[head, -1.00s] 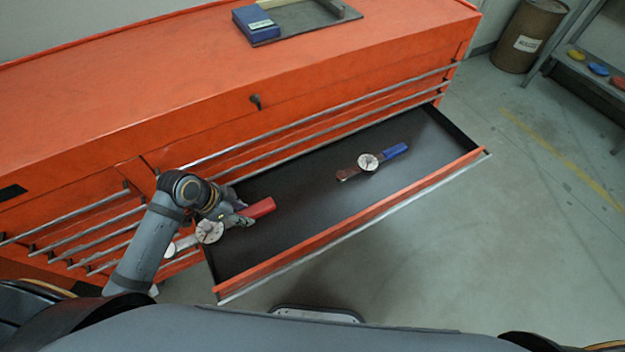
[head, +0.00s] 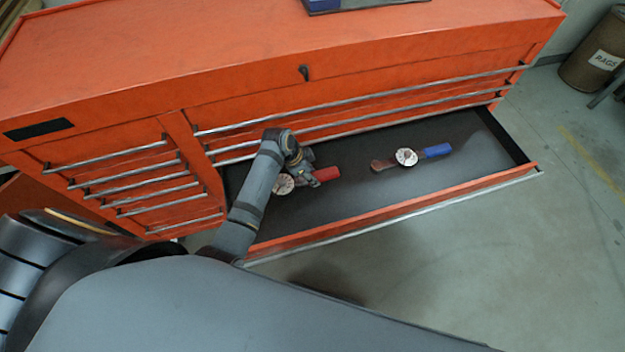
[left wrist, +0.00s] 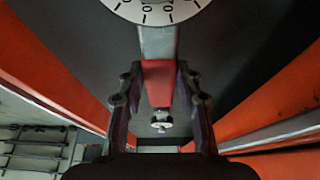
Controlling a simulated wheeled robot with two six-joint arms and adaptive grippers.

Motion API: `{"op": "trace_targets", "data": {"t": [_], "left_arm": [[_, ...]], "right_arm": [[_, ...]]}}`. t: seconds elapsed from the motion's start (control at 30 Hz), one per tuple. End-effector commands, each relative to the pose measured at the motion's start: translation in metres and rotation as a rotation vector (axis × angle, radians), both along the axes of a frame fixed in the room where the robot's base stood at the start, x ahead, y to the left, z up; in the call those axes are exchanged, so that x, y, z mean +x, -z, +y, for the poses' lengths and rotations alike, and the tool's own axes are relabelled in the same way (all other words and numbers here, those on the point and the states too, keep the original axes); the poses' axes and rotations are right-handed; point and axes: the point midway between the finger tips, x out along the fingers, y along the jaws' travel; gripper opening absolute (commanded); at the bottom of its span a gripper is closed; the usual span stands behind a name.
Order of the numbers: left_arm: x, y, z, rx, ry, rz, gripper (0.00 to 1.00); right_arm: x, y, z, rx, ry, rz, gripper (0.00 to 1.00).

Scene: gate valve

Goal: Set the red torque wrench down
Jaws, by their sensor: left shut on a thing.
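The red torque wrench has a red handle (head: 327,173) and a round white dial (head: 284,184). It is over the left part of the open drawer, its handle pointing right. My left gripper (head: 308,178) is shut on it. In the left wrist view the red handle (left wrist: 158,82) lies between the two fingers (left wrist: 160,92), with the dial (left wrist: 157,9) at the top edge. I cannot tell whether the wrench touches the drawer floor (head: 365,210). A second wrench with a blue handle (head: 437,151) and white dial lies farther right in the drawer. My right gripper is out of view.
The open drawer belongs to an orange tool cabinet (head: 230,55). Its orange front wall (head: 400,206) borders the near side. Dark floor is bare between the wrenches and toward the front. A rags drum (head: 596,55) stands far right.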

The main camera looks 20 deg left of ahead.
Motion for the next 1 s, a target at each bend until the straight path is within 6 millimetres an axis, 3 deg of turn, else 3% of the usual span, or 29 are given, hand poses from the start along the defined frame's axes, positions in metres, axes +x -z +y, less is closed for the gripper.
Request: {"op": "trace_targets", "data": {"t": [0.27,0.6,0.63,0.7,0.8,1.0], "left_arm": [[0.004,0.032,-0.003,0.0,0.001,-0.002,0.0],[0.004,0.035,-0.003,0.0,0.0,-0.003,0.0],[0.003,0.036,-0.003,0.0,0.0,0.0,0.38],[0.003,0.036,-0.003,0.0,0.0,0.0,0.48],[0.003,0.036,-0.003,0.0,0.0,0.0,0.57],[0.003,0.036,-0.003,0.0,0.0,0.0,0.57]], "right_arm": [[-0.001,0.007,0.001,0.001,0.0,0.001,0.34],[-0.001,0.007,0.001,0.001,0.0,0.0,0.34],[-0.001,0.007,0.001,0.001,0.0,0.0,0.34],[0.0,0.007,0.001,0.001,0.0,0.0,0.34],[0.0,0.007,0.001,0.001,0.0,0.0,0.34],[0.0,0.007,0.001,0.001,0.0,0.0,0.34]]}}
